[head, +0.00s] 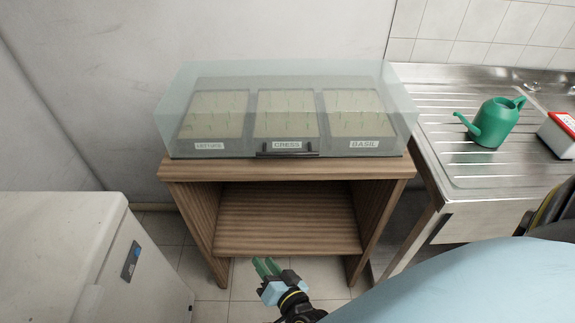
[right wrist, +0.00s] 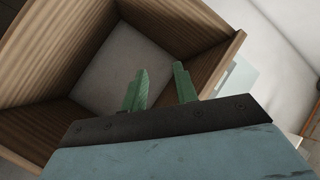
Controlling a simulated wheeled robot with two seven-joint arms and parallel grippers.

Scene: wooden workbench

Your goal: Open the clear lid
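The clear lid (head: 285,72) is a see-through box-shaped cover, closed over a planter on top of a wooden stand. A dark bar handle (head: 287,149) sits at the middle of its lower front edge. Under it are three trays with small green sprouts, labelled lettuce (head: 209,146), cress (head: 287,145) and basil (head: 364,144). My right gripper (head: 267,265) is low in front of the stand, well below the handle and touching nothing. Its green fingers (right wrist: 160,88) are apart and empty in the right wrist view. My left gripper is not in view.
The wooden stand (head: 285,169) has an open, empty shelf, also in the right wrist view (right wrist: 205,22). A white chest (head: 60,240) stands at left. At right, a steel sink counter (head: 445,105) holds a green watering can (head: 495,122) and a red-and-white box (head: 560,135).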

